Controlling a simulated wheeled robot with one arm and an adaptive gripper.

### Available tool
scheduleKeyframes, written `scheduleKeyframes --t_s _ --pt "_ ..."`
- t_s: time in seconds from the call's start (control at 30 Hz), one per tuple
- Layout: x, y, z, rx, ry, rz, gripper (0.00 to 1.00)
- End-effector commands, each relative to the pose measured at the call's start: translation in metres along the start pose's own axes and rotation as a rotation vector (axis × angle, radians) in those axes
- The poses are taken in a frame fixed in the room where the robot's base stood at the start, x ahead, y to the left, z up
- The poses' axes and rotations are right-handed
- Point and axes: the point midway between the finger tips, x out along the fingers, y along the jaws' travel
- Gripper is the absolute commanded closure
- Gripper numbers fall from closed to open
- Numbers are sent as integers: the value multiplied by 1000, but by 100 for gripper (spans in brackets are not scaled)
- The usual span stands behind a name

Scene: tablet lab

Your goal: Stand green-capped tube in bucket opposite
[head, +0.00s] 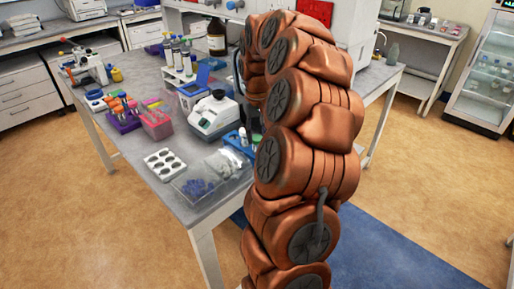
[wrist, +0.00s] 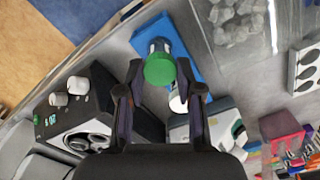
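In the wrist view a green-capped tube (wrist: 159,70) stands at the blue rack (wrist: 178,42), its cap facing the camera. My gripper (wrist: 160,82) is open, one finger on each side of the cap. I cannot tell whether either finger touches it. A second pale tube or cap (wrist: 178,101) is partly hidden behind the right finger. At lower left a black-and-white device (wrist: 72,112) shows grey round openings (wrist: 88,139), which may be buckets; any contents are unclear. In the head view the blue rack (head: 233,141) stands beside my arm, which hides my gripper.
A clear bin (head: 212,180) with blue and whitish pieces is at the table's front corner. A white device (head: 214,113), a white well plate (head: 164,164), a pink rack (head: 156,124) and a purple rack (head: 123,122) stand nearby. A brown bottle (head: 216,40) stands farther back.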

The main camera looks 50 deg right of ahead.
Motion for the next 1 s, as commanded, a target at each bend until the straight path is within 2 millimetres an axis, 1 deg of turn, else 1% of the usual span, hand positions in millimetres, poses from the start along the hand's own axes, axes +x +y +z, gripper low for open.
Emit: scheduleKeyframes --t_s 0.03,0.17,0.43,0.57,1.0 --pt "0 0 0 0 0 0 74" --pt "0 0 0 0 0 0 88" --pt "0 0 0 0 0 0 88" --pt "-3 0 0 0 1 0 88" --pt "-31 0 -1 0 2 0 88"
